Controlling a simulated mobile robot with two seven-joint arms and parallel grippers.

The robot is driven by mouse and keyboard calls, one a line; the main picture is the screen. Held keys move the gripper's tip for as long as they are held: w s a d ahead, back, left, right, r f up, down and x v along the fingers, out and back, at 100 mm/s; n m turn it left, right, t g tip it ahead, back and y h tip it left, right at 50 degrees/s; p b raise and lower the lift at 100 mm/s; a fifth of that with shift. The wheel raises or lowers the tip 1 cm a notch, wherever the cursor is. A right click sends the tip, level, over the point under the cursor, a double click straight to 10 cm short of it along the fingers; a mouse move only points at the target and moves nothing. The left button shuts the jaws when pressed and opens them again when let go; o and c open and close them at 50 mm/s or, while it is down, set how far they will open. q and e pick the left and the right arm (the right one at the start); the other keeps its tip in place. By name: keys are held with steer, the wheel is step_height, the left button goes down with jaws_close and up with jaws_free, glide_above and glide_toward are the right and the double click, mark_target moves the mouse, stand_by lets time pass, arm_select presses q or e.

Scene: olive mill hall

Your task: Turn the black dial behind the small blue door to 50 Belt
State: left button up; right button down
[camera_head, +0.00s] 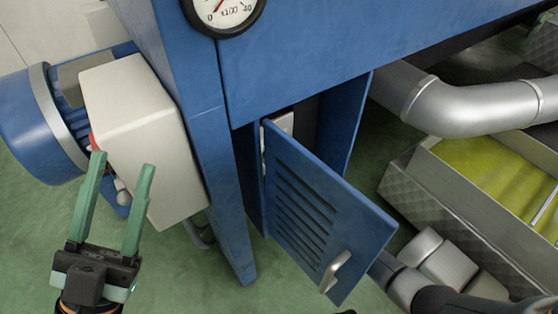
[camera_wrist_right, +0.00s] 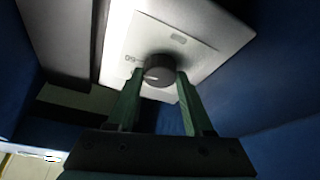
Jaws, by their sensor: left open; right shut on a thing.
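The small blue door (camera_head: 318,205) with louvre slots and a silver handle (camera_head: 334,272) stands open below the blue machine body. In the right wrist view the black dial (camera_wrist_right: 159,66) sits on a pale plate (camera_wrist_right: 200,58), with a white mark on its lower part. A printed number left of it looks like an upside-down 60; other markings are hidden or unreadable. My right gripper (camera_wrist_right: 160,82) has its green fingers on either side of the dial, shut on it. The door hides this gripper in the head view. My left gripper (camera_head: 123,162) is open and empty, in front of the cream box.
A cream box (camera_head: 140,135) and blue motor (camera_head: 38,125) stand at left. A gauge (camera_head: 224,12) is at the top. A silver pipe (camera_head: 470,108) and a metal trough (camera_head: 440,200) with yellow-green contents are at right. Green floor shows at lower left.

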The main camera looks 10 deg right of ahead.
stand_by(0.3)
steer(key=shift+c, duration=1.5)
jaws_free()
steer(key=p+v, duration=0.2)
steer(key=v, duration=1)
steer(key=shift+s, duration=0.25)
steer(key=shift+d+f, duration=0.1)
